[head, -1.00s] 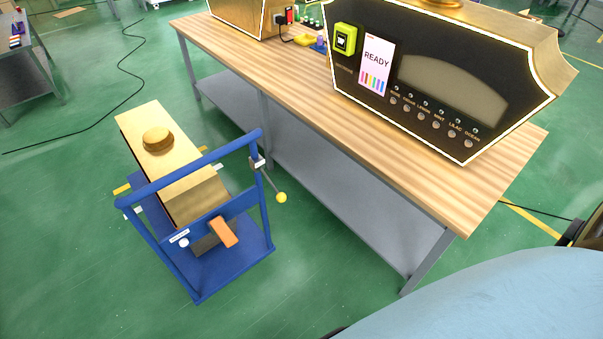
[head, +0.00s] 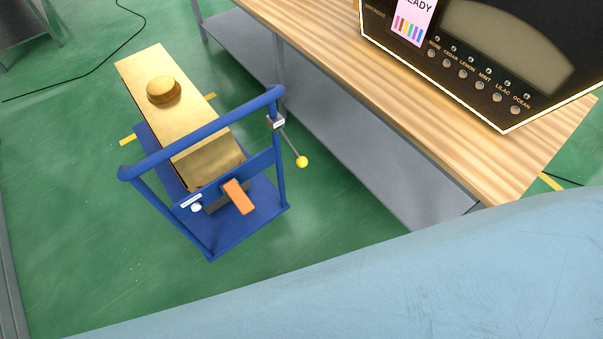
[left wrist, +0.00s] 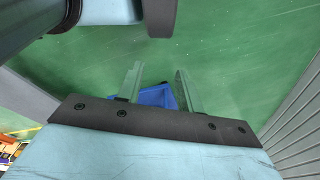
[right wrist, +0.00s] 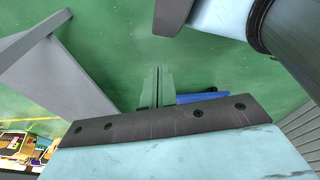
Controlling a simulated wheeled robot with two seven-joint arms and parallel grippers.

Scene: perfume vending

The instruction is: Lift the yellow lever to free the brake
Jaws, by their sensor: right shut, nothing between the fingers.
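The yellow lever (head: 302,161) is a yellow ball on a thin grey rod that slopes down and to the right from a clamp (head: 276,122) on the right post of the blue cart (head: 200,143). Neither gripper shows in the head view. In the left wrist view my left gripper (left wrist: 158,66) has its two fingers apart with nothing held, and a blue bit of the cart shows beyond them. In the right wrist view my right gripper (right wrist: 157,70) has its fingers together and empty. A blue part shows beside it. The lever does not show in either wrist view.
The cart carries a gold box with a round knob (head: 163,89) and has an orange pedal (head: 238,196). The wooden table (head: 345,85) stands close to the right of the lever, with a black machine (head: 480,60) on it. Green floor lies open left of the cart.

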